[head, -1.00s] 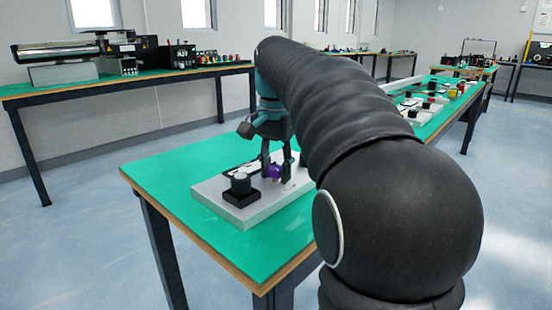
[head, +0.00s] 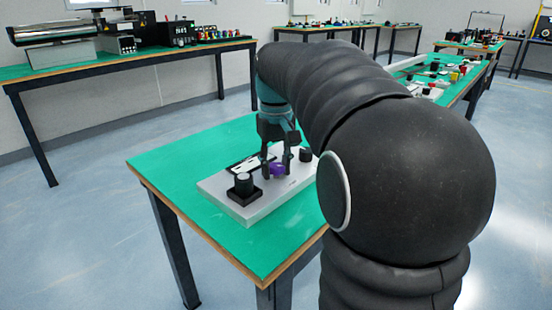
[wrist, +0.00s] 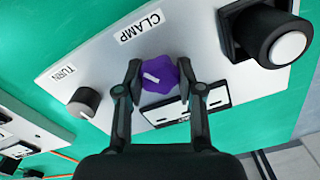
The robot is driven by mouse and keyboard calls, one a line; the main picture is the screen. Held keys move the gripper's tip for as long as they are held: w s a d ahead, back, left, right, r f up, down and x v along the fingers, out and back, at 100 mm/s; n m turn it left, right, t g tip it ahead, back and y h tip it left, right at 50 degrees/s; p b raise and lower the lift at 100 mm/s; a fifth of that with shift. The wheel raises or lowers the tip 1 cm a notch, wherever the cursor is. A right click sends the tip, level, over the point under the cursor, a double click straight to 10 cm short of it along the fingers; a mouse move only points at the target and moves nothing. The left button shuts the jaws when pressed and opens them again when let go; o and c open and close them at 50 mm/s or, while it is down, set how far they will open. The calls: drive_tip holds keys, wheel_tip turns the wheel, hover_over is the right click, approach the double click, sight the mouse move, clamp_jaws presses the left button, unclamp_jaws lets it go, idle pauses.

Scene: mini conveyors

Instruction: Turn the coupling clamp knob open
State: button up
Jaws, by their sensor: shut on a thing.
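The purple clamp knob (wrist: 160,76) sits on a pale panel (wrist: 100,62) beside the printed CLAMP label (wrist: 140,27). A white mark shows on its top. My gripper (wrist: 161,82) is shut on the purple knob, one finger on each side. In the head view the gripper (head: 277,168) reaches down to the panel, and its fingers partly hide the purple knob (head: 278,170).
A large black knob with a pale top (wrist: 290,47) stands on the panel at right. A smaller dark knob (wrist: 84,102) sits by the TURN label at left. A slotted plate (wrist: 163,114) lies near the purple knob.

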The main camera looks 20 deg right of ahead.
sight(275, 165)
drive_tip(key=shift+n+p, duration=0.45)
drive_tip(key=shift+n, duration=1.15)
drive_tip(key=o, duration=1.2)
drive_tip(key=shift+c, duration=0.2)
wheel_tip(275, 165, up, 12)
